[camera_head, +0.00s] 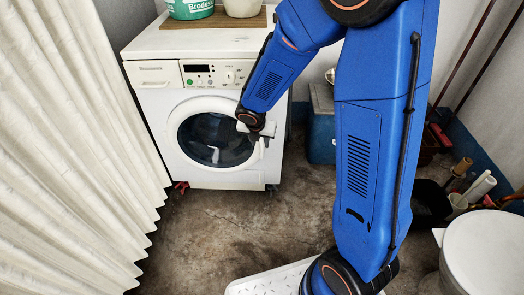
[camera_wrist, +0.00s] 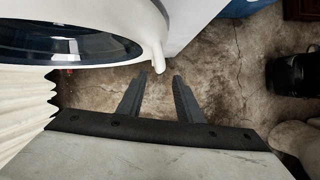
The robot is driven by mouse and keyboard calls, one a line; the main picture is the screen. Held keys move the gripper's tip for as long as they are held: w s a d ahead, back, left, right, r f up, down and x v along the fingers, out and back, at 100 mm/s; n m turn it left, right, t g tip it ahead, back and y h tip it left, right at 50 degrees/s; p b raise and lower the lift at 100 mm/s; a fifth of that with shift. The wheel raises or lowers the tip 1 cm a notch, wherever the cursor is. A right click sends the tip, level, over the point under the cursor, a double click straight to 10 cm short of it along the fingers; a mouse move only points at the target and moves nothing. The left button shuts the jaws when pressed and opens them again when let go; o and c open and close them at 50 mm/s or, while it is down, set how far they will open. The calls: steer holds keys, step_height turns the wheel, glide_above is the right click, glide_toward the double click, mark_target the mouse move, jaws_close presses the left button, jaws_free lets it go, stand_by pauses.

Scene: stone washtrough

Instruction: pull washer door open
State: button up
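The white washer (camera_head: 160,110) stands against the back wall, with its round door (camera_head: 190,113) on the front. The door looks shut, with dark glass in a white ring. In the wrist view the door's dark glass (camera_wrist: 60,45) fills the upper left. A white handle (camera_wrist: 157,55) sticks out from the ring's right side. My gripper (camera_wrist: 160,76) is open and empty. Its fingertips are just short of the handle, whose tip lines up with the gap; I cannot tell if it lies between them. In the head view my gripper (camera_head: 266,133) covers the handle at the door's right edge.
A white curtain (camera_head: 65,130) hangs at the left. A green tub (camera_head: 190,8) stands on the washer's top. A blue cabinet (camera_head: 322,130) stands to the washer's right. Pipes and a round white vessel (camera_head: 485,255) are at the far right. The floor (camera_head: 210,225) before the washer is clear.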

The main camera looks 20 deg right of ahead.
mark_target(261, 148)
steer(key=shift+x, duration=4.4)
steer(key=shift+w, duration=0.1)
jaws_close()
